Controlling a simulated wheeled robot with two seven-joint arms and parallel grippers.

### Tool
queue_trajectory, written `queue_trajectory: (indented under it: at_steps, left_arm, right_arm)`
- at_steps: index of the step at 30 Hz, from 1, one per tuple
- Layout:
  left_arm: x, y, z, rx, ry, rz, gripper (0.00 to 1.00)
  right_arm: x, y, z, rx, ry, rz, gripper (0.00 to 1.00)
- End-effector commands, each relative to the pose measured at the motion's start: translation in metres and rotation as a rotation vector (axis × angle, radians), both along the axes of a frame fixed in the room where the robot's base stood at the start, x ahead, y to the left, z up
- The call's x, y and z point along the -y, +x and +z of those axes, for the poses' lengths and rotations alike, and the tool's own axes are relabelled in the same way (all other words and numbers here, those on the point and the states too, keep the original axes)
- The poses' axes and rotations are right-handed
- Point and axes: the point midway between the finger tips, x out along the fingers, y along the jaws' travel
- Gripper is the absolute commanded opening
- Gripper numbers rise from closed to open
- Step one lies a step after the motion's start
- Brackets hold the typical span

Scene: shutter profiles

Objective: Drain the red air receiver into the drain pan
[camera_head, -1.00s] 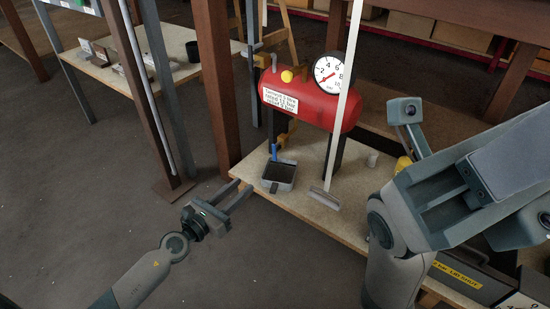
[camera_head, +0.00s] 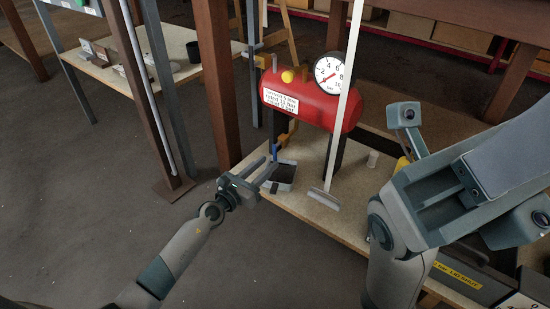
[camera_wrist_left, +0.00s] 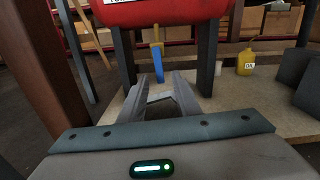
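The red air receiver (camera_head: 305,104) stands on dark legs on a low board, with a round white gauge (camera_head: 330,73) and a yellow knob (camera_head: 288,76) on top. A yellow drain fitting (camera_head: 288,134) hangs below it, with a blue handle (camera_head: 275,152). The grey drain pan (camera_head: 284,186) sits on the board below. My left gripper (camera_head: 271,170) is open and empty at the pan's left side, near the blue handle. In the left wrist view the blue handle (camera_wrist_left: 156,54) shows just beyond the parted fingertips (camera_wrist_left: 160,82). My right arm fills the right side, its gripper not visible.
A brown post (camera_head: 217,90) rises left of the board. A yellow bottle (camera_wrist_left: 246,62) and a small white cup (camera_head: 373,159) stand to the right.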

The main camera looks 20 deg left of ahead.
Motion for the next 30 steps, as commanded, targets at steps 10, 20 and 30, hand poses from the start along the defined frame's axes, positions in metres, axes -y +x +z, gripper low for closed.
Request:
queue_trajectory:
  at_steps: [10,20,30]
  left_arm:
    - [0.016,0.045,-0.002,0.001,-0.001,0.0,0.3]
    - [0.019,0.052,-0.001,-0.001,0.0,0.0,0.3]
    - [0.018,0.051,-0.001,-0.001,0.0,0.0,0.0]
  right_arm:
    - [0.001,-0.017,-0.004,0.058,0.017,0.034,0.31]
    - [0.002,-0.017,-0.002,0.063,0.017,0.029,0.31]
    - [0.002,-0.016,-0.003,0.06,0.014,0.027,0.31]
